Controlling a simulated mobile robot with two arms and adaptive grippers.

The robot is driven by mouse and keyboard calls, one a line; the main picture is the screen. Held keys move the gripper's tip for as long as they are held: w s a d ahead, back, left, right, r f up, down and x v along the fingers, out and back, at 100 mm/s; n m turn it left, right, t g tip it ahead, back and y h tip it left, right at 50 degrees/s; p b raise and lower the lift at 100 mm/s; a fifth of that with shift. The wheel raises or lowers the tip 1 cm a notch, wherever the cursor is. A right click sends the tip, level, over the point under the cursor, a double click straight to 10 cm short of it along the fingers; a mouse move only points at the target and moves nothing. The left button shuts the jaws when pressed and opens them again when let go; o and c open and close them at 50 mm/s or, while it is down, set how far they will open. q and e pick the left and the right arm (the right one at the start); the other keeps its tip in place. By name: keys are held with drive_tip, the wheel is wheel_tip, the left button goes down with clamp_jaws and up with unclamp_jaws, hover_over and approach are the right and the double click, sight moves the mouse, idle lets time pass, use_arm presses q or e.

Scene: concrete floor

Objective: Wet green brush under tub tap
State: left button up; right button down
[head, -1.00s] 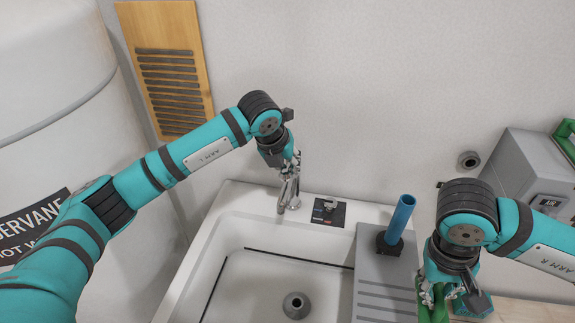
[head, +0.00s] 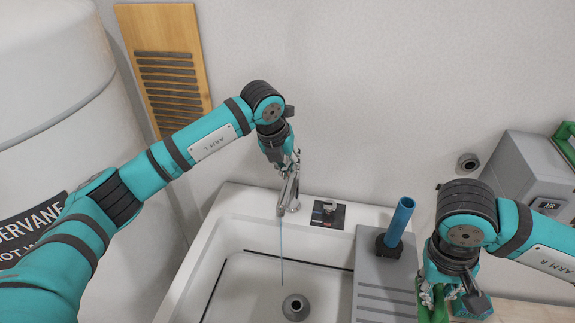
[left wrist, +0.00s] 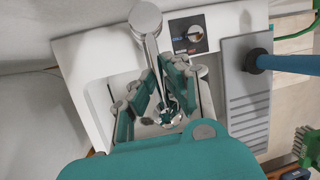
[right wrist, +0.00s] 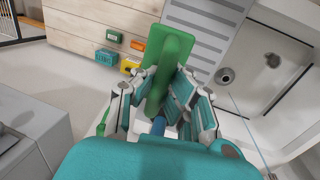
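The chrome tap (head: 290,190) stands at the tub's back edge. A thin water stream (head: 281,248) falls from it into the white tub (head: 236,235), near the grey drain (head: 295,306). My left gripper (head: 288,170) is at the tap's upper part; in the left wrist view its fingers (left wrist: 157,74) close around the chrome tap, though contact is partly hidden. My right gripper (right wrist: 164,78) is shut on the green brush (right wrist: 166,55). In the head view the brush (head: 438,302) is mostly hidden, held right of the drainboard and away from the stream.
A grey ridged drainboard (head: 372,278) with an upright blue tube (head: 399,220) stands between the tub basin and my right gripper. A grey box (head: 528,178) is at the right. Small coloured blocks (right wrist: 131,67) lie beyond the brush. The basin is otherwise clear.

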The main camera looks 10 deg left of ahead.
use_arm(q)
drive_tip(key=o, duration=0.4)
drive_tip(key=shift+s, duration=0.1)
drive_tip(key=shift+r, duration=0.1)
drive_tip(key=v, duration=1.2)
drive_tip(key=shift+a, duration=0.1)
